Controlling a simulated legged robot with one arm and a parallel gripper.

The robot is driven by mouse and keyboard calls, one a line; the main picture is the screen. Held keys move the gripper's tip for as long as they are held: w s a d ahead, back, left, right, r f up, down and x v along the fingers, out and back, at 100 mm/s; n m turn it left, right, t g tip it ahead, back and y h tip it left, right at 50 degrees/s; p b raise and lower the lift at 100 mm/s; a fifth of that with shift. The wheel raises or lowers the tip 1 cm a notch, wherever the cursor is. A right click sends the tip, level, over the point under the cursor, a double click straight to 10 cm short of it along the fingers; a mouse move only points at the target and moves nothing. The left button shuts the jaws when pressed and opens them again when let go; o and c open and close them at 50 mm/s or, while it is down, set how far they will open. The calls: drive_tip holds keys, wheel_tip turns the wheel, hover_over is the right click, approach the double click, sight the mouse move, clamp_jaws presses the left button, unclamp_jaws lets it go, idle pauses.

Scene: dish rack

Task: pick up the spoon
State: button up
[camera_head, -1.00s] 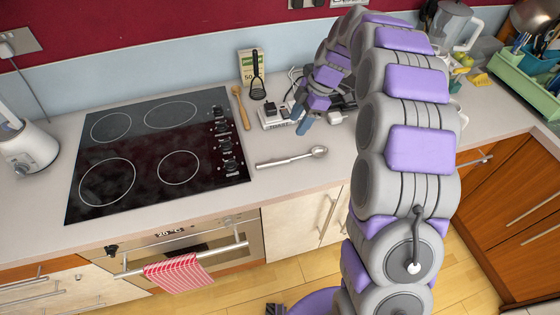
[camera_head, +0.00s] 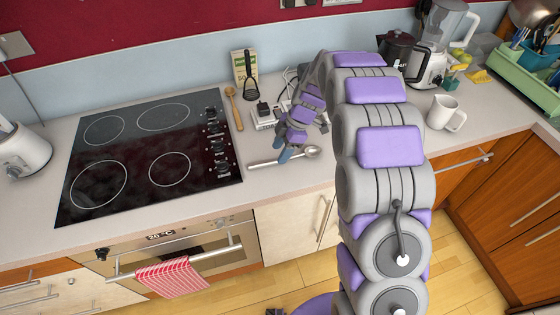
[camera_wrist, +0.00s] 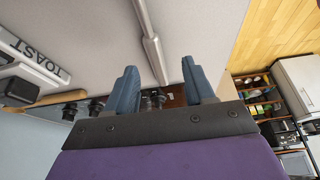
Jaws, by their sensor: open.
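A metal spoon (camera_head: 262,162) lies flat on the light worktop, right of the black hob, with its bowl towards the right. My gripper (camera_head: 286,154) is open above the spoon's middle, and its blue fingers partly cover the spoon in the head view. In the wrist view the spoon's shaft (camera_wrist: 152,45) runs down towards the gap between the two open fingers (camera_wrist: 159,68). Nothing is held. I cannot tell exactly how high the fingertips are above the worktop.
A wooden spoon (camera_head: 234,108) lies behind, beside the hob (camera_head: 145,155). A toaster (camera_head: 264,114) stands behind my gripper, with a black spatula (camera_head: 250,85) further back. A white mug (camera_head: 445,112) stands to the right. The worktop's front edge is close to the metal spoon.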

sight(270, 160)
drive_tip(key=a+f+b, duration=0.1)
drive_tip(key=a+f, duration=0.2)
drive_tip(key=f, duration=0.1)
drive_tip(key=shift+a+f, duration=0.1)
drive_tip(key=shift+a, duration=0.35)
drive_tip(key=shift+d, duration=0.7)
drive_tip(key=c, duration=0.9)
drive_tip(key=shift+a, duration=0.25)
clamp_jaws()
